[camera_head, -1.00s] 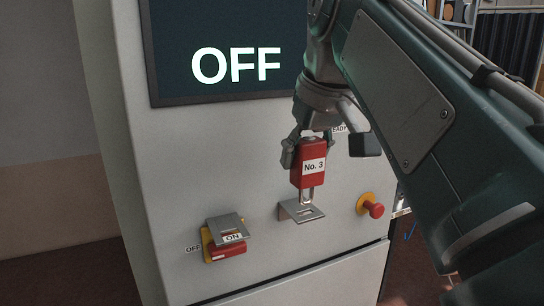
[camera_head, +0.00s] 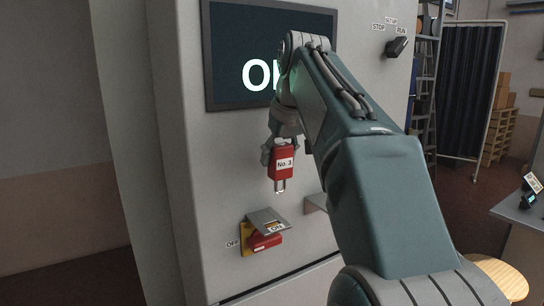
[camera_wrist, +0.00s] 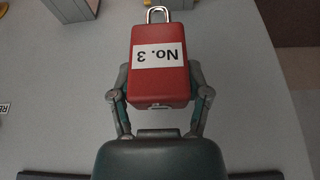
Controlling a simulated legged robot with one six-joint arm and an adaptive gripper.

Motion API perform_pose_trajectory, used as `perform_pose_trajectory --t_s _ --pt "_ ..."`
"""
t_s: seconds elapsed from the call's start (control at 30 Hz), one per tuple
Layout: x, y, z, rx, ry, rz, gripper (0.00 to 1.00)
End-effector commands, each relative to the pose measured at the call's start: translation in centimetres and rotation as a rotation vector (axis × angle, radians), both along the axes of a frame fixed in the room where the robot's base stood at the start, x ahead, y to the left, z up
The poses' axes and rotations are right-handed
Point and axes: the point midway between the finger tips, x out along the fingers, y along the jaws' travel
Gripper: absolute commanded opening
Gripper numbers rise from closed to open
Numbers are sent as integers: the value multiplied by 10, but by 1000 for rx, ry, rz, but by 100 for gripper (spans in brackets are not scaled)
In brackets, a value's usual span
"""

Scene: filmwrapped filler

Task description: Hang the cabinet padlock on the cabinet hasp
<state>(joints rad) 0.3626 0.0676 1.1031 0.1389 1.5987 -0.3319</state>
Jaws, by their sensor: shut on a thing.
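The red padlock (camera_head: 281,165), labelled No. 3, hangs with its metal shackle downward in my gripper (camera_head: 281,150). The fingers are shut on both sides of its body, as the wrist view shows the padlock (camera_wrist: 160,80) between them (camera_wrist: 160,92). A grey slotted bracket (camera_head: 268,219) sticks out above the red ON/OFF handle (camera_head: 266,241), below the padlock. A second grey bracket (camera_head: 315,202) is to its right, mostly hidden behind my arm. The shackle is apart from both brackets. I cannot tell which bracket is the cabinet hasp.
The cabinet front (camera_head: 215,170) carries a dark screen (camera_head: 225,60) and a RUN/STOP selector (camera_head: 397,46) at top right. A table (camera_head: 510,208) stands at the right. The cabinet face left of the padlock is clear.

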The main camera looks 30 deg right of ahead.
Motion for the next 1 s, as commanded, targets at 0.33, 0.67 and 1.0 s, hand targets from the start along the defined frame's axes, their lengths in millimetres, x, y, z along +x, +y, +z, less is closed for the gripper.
perform_pose_trajectory --t_s 0.33,0.67,1.0 --pt "-1 10 -7 -7 0 6 7" --pt "-1 4 -25 -2 0 4 7" --pt "-1 10 -42 -6 1 6 7"
